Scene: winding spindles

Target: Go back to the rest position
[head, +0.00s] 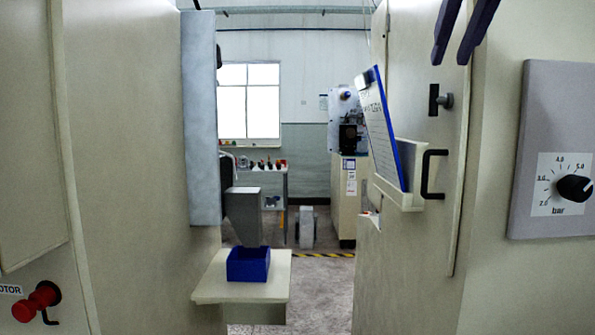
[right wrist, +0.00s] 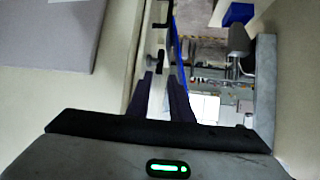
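My right gripper (head: 450,59) hangs at the top right of the head view, with only its two dark fingers showing. The fingers are apart with nothing between them. In the right wrist view the same gripper (right wrist: 160,76) points away from the camera, its fingers parallel with an empty gap. It is in front of the right cabinet (head: 408,270), above the black handle on that cabinet's face. My left gripper is not in the head view.
A blue box (head: 248,264) sits on a cream shelf (head: 212,285) under a grey chute (head: 243,215). A clipboard (head: 382,125) stands in a holder beside a black handle (head: 432,174). A pressure dial (head: 574,188) is at right, a red knob (head: 37,301) lower left. The passage between cabinets is clear.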

